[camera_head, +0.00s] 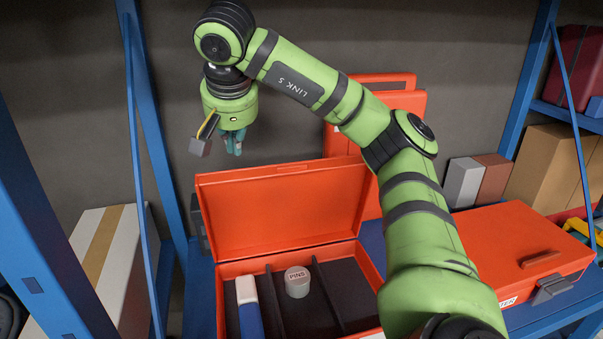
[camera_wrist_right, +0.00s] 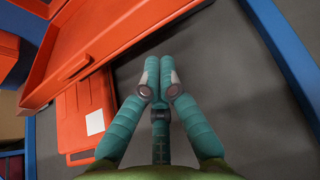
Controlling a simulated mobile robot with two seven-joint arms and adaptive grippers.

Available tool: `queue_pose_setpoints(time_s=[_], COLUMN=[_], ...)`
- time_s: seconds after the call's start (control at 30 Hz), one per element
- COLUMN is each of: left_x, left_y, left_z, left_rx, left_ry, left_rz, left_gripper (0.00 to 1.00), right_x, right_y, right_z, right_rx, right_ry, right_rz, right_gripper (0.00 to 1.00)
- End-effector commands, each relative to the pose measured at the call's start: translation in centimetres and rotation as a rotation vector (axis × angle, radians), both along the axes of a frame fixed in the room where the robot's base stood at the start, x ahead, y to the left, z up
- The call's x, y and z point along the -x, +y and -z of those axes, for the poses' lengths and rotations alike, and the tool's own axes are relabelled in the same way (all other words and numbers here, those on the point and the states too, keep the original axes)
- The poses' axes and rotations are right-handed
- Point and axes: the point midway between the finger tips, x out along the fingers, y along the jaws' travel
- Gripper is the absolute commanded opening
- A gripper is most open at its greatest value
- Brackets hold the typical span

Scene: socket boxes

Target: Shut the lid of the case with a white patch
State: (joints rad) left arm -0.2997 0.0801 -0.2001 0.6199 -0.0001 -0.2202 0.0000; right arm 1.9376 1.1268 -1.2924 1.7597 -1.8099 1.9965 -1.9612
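An orange-red case (camera_head: 222,300) stands open on the blue shelf, its lid (camera_head: 280,212) raised at the back. Its dark compartments hold a white-and-blue block (camera_head: 248,308) and a round tin marked PINS (camera_head: 297,282). No white patch shows on its visible faces. My right gripper (camera_head: 233,142) hangs above and behind the raised lid's left end, apart from it. Its teal fingers (camera_wrist_right: 160,85) are drawn together with nothing between them. In the right wrist view a white patch (camera_wrist_right: 95,122) shows on an orange-red panel (camera_wrist_right: 85,100); I cannot tell which case bears it. My left gripper is out of view.
A closed orange-red case (camera_head: 510,245) with a partly hidden label stands at right. More orange-red panels (camera_head: 400,115) stand upright behind my right arm. A white carton (camera_head: 100,260) is at left; grey and brown boxes (camera_head: 463,180) are at back right. Blue posts (camera_head: 148,130) flank the shelf.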

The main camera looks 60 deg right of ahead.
Motion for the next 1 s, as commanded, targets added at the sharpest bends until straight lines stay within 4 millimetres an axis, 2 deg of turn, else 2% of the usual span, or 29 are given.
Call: queue_pose_setpoints(time_s=[0.4,0.57,1.0], left_x=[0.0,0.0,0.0], left_y=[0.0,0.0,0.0], left_z=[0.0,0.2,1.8], left_rx=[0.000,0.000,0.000], left_ry=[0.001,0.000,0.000], left_rz=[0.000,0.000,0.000], left_gripper=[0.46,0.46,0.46], right_x=[-2.9,-3.1,-3.0], right_y=[-2.4,-2.5,-2.6], right_z=[0.0,0.2,2.9], right_rx=[0.001,0.002,0.001], right_ry=[0.001,0.000,0.000], right_rz=[0.000,0.000,0.000], right_gripper=[0.00,0.00,0.00])
